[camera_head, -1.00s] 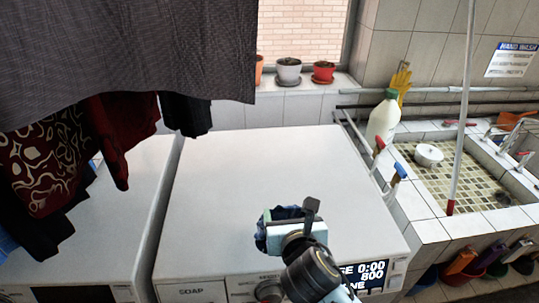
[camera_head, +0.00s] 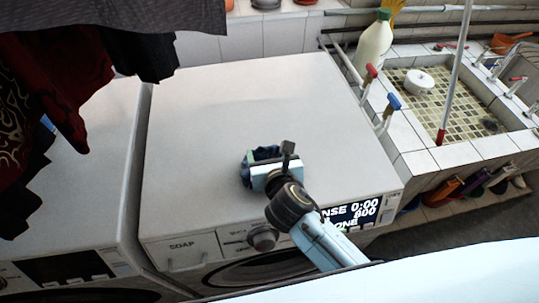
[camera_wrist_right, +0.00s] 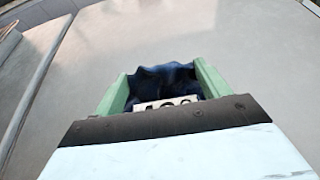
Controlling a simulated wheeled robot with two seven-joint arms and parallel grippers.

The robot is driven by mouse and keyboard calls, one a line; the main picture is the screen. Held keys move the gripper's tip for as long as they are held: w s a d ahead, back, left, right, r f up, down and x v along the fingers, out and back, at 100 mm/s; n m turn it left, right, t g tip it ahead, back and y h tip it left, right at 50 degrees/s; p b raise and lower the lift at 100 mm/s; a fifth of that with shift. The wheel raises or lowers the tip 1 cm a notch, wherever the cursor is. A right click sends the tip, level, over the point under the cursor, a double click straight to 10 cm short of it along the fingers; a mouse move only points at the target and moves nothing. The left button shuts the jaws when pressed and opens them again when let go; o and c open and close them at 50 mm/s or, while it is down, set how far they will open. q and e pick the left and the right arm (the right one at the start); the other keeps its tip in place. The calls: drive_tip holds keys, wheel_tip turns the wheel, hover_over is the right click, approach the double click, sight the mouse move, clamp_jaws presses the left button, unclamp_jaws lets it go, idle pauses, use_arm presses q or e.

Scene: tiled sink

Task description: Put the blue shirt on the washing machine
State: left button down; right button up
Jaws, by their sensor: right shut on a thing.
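The white washing machine (camera_head: 215,120) stands in the middle of the head view, with a SOAP drawer, a dial and a lit display on its front. My right gripper (camera_head: 264,157) is over the front part of its top. It is shut on the dark blue shirt (camera_head: 247,172), a small bunched piece of which shows at the fingers. In the right wrist view the shirt (camera_wrist_right: 165,78) is crumpled between the two green fingers. The machine's top (camera_wrist_right: 240,40) lies behind it. I cannot tell whether the shirt touches the top. My left gripper is not in view.
A second machine (camera_head: 85,170) stands close on the left, under dark and red hanging clothes (camera_head: 70,75). A white bottle (camera_head: 373,48), blue and red-handled taps (camera_head: 388,110) and a tiled sink (camera_head: 465,150) are on the right. The machine's top around the gripper is clear.

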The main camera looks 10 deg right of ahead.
drive_tip(key=shift+f, duration=0.35)
drive_tip(key=shift+f, duration=0.15)
drive_tip(key=o, duration=1.1)
drive_tip(key=shift+s, duration=0.1)
drive_tip(key=v, duration=1.2)
